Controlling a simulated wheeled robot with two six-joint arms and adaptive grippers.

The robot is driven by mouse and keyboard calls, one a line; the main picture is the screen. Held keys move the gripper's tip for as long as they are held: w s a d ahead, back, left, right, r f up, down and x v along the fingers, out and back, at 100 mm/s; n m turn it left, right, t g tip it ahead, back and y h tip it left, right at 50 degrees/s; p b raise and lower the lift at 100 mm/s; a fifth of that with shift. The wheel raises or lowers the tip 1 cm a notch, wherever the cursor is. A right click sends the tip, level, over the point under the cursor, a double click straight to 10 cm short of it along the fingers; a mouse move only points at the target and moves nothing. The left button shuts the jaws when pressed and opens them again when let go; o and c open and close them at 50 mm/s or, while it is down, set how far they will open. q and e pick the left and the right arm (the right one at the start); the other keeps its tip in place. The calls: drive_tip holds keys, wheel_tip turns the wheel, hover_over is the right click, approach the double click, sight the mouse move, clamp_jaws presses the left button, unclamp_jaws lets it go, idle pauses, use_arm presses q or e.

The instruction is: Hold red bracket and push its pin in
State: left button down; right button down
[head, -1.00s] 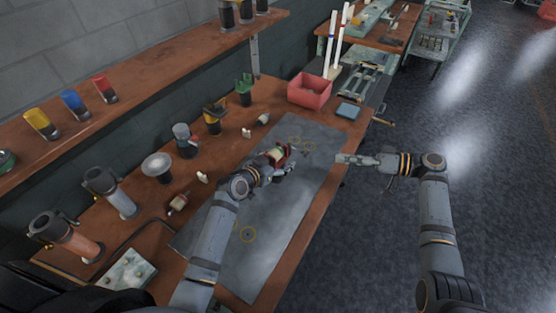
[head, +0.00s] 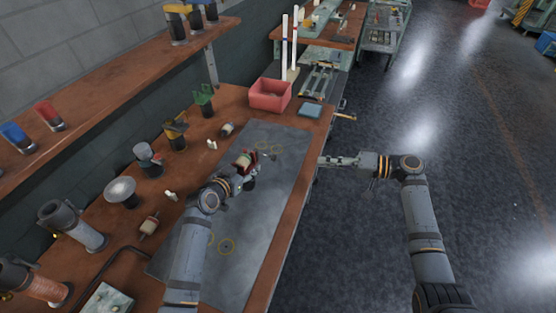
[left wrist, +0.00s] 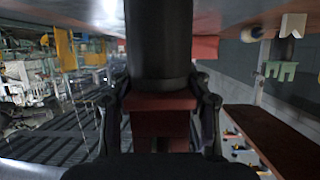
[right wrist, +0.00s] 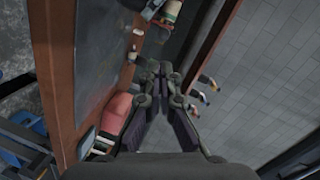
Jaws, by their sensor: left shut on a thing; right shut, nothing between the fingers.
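The red bracket (head: 240,155) is in my left gripper (head: 243,168), above the grey mat. In the left wrist view the red body (left wrist: 160,122) sits between the two fingers (left wrist: 160,105). A dark cylinder (left wrist: 158,45) stands out beyond it in that view. I cannot clearly make out the pin. My right gripper (head: 325,161) is shut and empty, just off the table's front edge, to the right of the bracket and apart from it. In the right wrist view its fingertips (right wrist: 160,68) are together.
The grey mat (head: 225,265) lies on the wooden table. A red bin (head: 270,95) and a blue pad (head: 311,110) stand at the far end. Several dark holders line the wall side, including a green-topped one (head: 204,97). Open floor lies right of the table.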

sight(276, 156)
drive_tip(key=m, duration=0.1)
drive_tip(key=s+d+m, duration=0.1)
drive_tip(key=m, duration=0.1)
drive_tip(key=s+m, duration=0.1)
drive_tip(key=shift+d+r+t, duration=0.15)
drive_tip(key=shift+r+t, duration=0.25)
drive_tip(key=x, duration=1.4)
drive_tip(key=shift+f, duration=0.1)
drive_tip(key=x, duration=0.3)
drive_tip(key=shift+w+a+r, duration=0.2)
drive_tip(key=shift+w, duration=0.05)
drive_tip(key=shift+d, duration=0.1)
drive_tip(key=v, duration=1.4)
